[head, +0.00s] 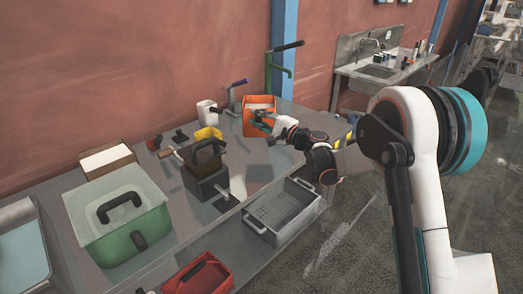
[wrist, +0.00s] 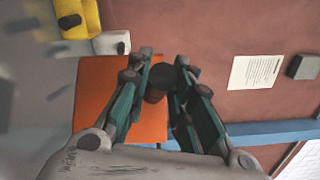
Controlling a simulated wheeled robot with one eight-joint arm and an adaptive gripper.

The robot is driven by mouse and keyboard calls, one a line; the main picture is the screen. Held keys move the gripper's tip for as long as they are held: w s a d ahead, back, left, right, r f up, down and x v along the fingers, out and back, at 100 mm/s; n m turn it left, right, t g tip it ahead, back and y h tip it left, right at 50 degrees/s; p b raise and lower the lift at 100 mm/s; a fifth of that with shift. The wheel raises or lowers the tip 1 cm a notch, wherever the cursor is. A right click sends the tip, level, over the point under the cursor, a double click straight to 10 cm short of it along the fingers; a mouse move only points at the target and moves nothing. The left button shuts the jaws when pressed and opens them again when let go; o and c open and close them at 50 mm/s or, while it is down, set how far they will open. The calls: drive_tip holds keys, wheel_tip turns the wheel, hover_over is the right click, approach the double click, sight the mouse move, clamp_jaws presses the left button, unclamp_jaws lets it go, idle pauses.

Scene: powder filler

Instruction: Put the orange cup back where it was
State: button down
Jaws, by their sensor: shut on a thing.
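The orange cup (head: 250,124) is a boxy orange container at the far end of the bench, near the red wall. In the head view my gripper (head: 264,119) is at its near right side and covers part of it. In the wrist view the orange cup (wrist: 95,95) shows as a flat orange face behind and left of the fingers. My gripper (wrist: 166,82) is closed around a dark, rounded part between its fingertips, seemingly the cup's handle. Whether the cup's base touches the bench is hidden.
A yellow container (head: 208,134) and a white cup (head: 207,112) stand left of the orange cup. A grey basket (head: 284,213), dark-handled box (head: 205,160) and green case (head: 120,222) are nearer.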

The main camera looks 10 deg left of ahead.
wheel_tip(320, 180, down, 12)
drive_tip(key=b, duration=0.2)
drive_tip(key=shift+r+b, duration=0.2)
drive_tip(key=shift+b, duration=0.2)
drive_tip(key=shift+f, duration=0.15)
drive_tip(key=c, duration=1.4)
unclamp_jaws()
